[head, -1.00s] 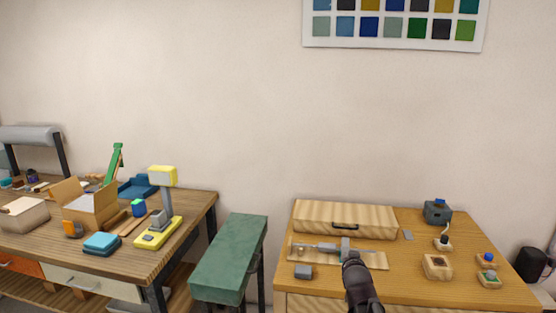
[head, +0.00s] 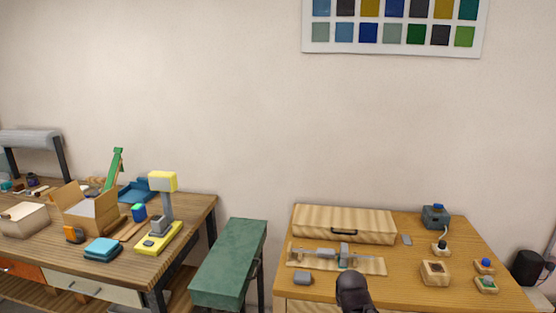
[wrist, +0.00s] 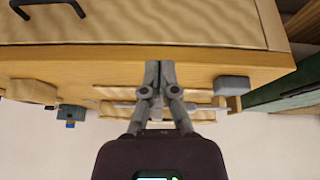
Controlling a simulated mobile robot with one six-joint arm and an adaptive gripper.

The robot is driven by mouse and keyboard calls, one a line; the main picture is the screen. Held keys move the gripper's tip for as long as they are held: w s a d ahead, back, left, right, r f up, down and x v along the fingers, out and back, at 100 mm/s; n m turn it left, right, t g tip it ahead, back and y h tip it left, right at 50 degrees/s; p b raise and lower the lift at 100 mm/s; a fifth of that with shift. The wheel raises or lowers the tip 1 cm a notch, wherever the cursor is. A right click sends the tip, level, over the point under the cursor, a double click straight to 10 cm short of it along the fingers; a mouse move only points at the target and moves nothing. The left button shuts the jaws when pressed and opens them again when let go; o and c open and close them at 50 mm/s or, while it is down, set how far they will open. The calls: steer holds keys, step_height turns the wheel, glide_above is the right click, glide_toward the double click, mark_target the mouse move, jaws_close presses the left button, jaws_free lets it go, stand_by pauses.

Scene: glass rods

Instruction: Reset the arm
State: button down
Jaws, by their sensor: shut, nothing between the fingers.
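My gripper (wrist: 160,80) is shut and empty in the wrist view, its two grey fingers together. In the head view, a dark part of my arm (head: 352,292) rises from the bottom edge in front of the right-hand table (head: 400,290). The fingertips cannot be made out there. Behind it lies a wooden board (head: 368,265) with a grey rod-like piece and a small grey clamp (head: 344,252) on it. The gripper appears apart from them.
A wooden case (head: 312,222) with a dark handle stands behind the board. A small grey block (head: 303,278) sits at the front left. Small wooden holders (head: 435,272) stand at right. A green bench (head: 228,265) and a cluttered workbench (head: 190,208) are left.

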steer(key=s+a+n+g+y+p, duration=0.1)
steer(key=s+a+g, duration=0.2)
steer(key=s, duration=0.6)
steer(key=shift+g, duration=1)
steer(key=shift+d, duration=0.1)
